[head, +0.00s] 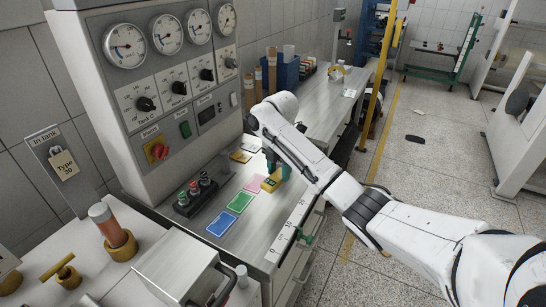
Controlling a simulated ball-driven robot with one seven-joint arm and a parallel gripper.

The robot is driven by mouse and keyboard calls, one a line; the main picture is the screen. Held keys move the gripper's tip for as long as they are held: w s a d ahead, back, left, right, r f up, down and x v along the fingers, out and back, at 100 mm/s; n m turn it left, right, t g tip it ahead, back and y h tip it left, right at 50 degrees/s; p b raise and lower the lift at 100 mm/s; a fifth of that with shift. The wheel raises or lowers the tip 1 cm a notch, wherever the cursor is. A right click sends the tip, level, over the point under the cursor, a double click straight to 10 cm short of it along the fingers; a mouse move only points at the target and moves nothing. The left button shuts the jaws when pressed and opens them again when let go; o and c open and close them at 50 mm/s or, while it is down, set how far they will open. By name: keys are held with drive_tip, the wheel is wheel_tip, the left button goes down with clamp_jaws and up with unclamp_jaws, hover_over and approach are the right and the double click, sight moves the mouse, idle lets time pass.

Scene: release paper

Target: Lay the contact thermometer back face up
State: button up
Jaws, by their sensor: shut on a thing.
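The contact thermometer appears to be the small yellow body (271,184) on the steel bench, just right of the pink card. My gripper (277,175) comes down on it from above and is shut on it. The fingers and the arm hide part of it. It is too small in this view to tell which face is up, or whether it touches the bench.
Pink (254,183), green (240,202) and blue (222,222) cards lie in a row on the bench (262,225). A button box (196,194) stands left of them. The gauge cabinet (150,75) rises behind. A yellow card (240,157) lies farther back.

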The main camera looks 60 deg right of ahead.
drive_tip(key=shift+w+d+f+b, duration=0.1)
drive_tip(key=shift+f+b, duration=0.95)
drive_tip(key=shift+f, duration=0.05)
drive_tip(key=shift+f+b, duration=1.65)
drive_tip(key=shift+f, duration=0.7)
drive_tip(key=o, duration=1.2)
drive_tip(key=shift+o, duration=0.2)
wheel_tip(320, 180, up, 11)
drive_tip(key=p, duration=0.3)
drive_tip(key=shift+f, duration=0.1)
